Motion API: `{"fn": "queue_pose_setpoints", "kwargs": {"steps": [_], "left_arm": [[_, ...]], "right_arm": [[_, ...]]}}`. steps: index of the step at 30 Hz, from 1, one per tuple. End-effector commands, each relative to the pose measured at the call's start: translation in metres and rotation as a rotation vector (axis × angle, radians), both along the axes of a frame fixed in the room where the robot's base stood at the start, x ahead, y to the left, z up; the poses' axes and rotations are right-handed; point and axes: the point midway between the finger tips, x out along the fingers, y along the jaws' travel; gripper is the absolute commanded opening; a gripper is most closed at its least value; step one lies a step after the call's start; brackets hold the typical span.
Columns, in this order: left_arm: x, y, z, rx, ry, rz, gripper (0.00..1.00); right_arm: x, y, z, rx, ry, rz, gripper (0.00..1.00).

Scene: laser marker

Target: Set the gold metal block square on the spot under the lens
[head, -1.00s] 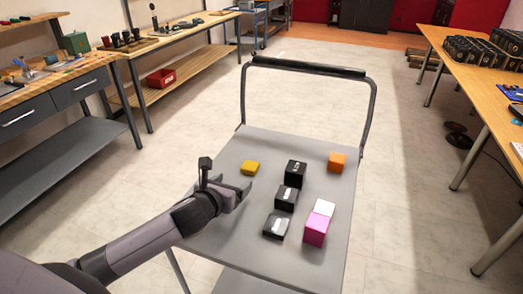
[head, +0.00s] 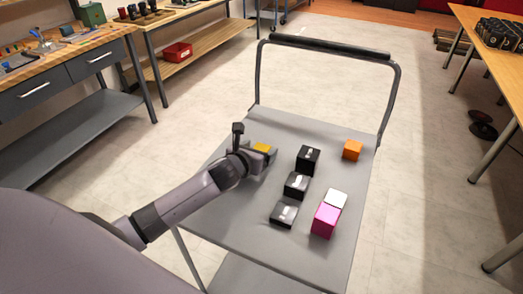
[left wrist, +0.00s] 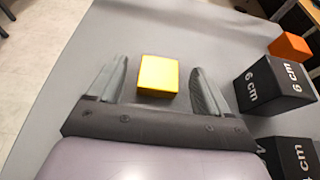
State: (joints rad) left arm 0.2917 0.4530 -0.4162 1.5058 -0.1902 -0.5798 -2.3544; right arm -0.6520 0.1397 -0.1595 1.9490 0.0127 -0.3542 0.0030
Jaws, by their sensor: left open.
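The gold block (head: 263,147) lies on the grey top of a cart (head: 240,228), near its left side. In the left wrist view the gold block (left wrist: 158,74) sits between the open fingers of my left gripper (left wrist: 158,88), with a gap on both sides. In the head view my left gripper (head: 262,158) is low over the cart top and partly hides the block. The lens and the spot under it are not in view. My right gripper is not in view.
Black blocks (head: 297,185) stand in a row to the right of the gold block. An orange block (head: 352,150), a white block (head: 336,198) and a magenta block (head: 325,220) are also on the cart. A handle rail (head: 330,47) rises at the far edge. Workbenches (head: 95,60) stand at left.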

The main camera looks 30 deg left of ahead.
Motion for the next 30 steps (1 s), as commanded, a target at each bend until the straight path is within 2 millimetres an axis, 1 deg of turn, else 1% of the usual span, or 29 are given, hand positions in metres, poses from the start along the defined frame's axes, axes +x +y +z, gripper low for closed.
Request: {"fn": "queue_pose_setpoints", "kwargs": {"steps": [3, 6, 14, 17, 18, 19, 20, 22, 23, 30], "left_arm": [[0.0086, 0.0006, -0.0028, -0.001, 0.0, 0.001, 0.79], [0.0121, 0.0005, -0.0042, -0.001, -0.001, 0.0, 0.79], [0.0127, 0.0007, -0.0052, 0.001, 0.0, 0.0, 0.79], [0.0126, 0.0007, -0.0051, 0.001, 0.0, 0.0, 0.49], [0.0126, 0.0007, -0.0051, 0.001, 0.0, 0.0, 0.36], [0.0125, 0.0007, -0.0052, 0.001, 0.0, 0.0, 0.27], [0.0125, 0.0007, -0.0052, 0.001, 0.0, 0.0, 0.2], [0.0127, 0.0007, -0.0046, 0.001, -0.001, -0.001, 0.2], [0.0127, 0.0007, -0.0046, 0.001, -0.001, -0.001, 0.15], [0.0129, 0.0007, -0.0024, 0.001, -0.002, -0.001, 0.14]], "right_arm": [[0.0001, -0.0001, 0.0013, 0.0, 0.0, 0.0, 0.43], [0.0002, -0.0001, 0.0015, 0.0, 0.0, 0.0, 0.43], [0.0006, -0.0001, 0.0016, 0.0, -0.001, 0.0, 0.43], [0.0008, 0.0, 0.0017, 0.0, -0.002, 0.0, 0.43], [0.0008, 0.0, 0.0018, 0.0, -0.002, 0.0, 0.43], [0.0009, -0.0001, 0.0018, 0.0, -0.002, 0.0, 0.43], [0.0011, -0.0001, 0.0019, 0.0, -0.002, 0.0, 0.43], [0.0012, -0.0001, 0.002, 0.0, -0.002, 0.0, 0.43], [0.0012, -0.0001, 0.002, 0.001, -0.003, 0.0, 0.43], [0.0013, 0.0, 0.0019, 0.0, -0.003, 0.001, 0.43]]}}
